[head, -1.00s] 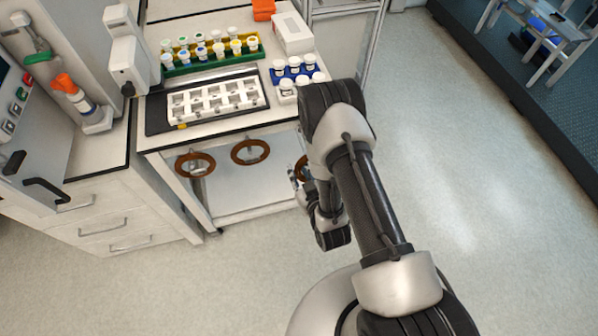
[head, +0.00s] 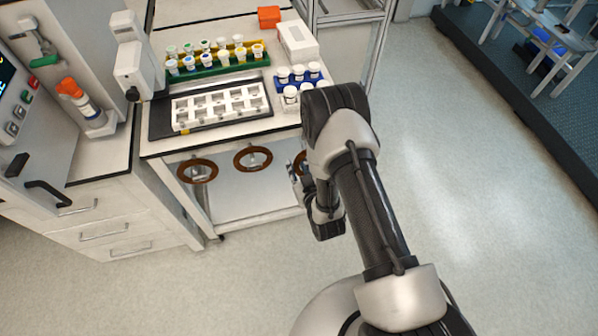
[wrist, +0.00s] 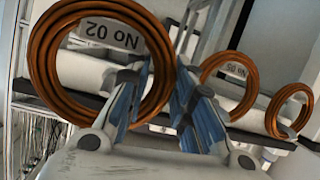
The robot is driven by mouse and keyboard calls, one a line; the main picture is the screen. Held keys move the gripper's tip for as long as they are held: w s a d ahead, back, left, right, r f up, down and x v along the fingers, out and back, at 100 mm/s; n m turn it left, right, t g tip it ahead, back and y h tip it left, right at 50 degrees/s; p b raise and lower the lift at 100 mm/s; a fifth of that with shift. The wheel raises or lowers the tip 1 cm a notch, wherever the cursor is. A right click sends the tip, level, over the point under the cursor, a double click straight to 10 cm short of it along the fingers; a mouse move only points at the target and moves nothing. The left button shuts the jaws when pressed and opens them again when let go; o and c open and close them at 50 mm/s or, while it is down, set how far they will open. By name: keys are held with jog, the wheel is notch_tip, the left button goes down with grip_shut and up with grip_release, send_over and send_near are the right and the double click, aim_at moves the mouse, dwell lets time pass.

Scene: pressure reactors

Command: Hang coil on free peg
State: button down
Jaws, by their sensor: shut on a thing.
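My gripper (head: 298,180) is in front of the right side of the bench in the head view, partly behind my own arm. In the wrist view my gripper (wrist: 163,82) is shut on the rim of a brown coil (wrist: 45,60) with a tag reading No 02. That coil also shows in the head view (head: 301,160), mostly hidden by my arm. A second coil (head: 253,158), tagged No 05 in the wrist view (wrist: 246,88), and a third coil (head: 197,171) stay at the bench front, apart from my gripper. The pegs cannot be made out.
The bench top holds a white rack (head: 218,106) on a dark tray, a green vial rack (head: 205,70), a blue vial rack (head: 290,82) and a white box (head: 298,40). A drawer cabinet (head: 100,215) stands left. The floor (head: 450,190) at right is clear.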

jog(key=r+b+x, duration=0.1)
jog(key=b+x, duration=0.1)
jog(key=x, duration=0.4)
jog(key=shift+w, duration=0.25)
dwell(0.3)
jog(key=shift+d+f, duration=0.1)
dwell(0.6)
jog(key=c, duration=1.3)
grip_release()
jog(key=shift+s, duration=0.1)
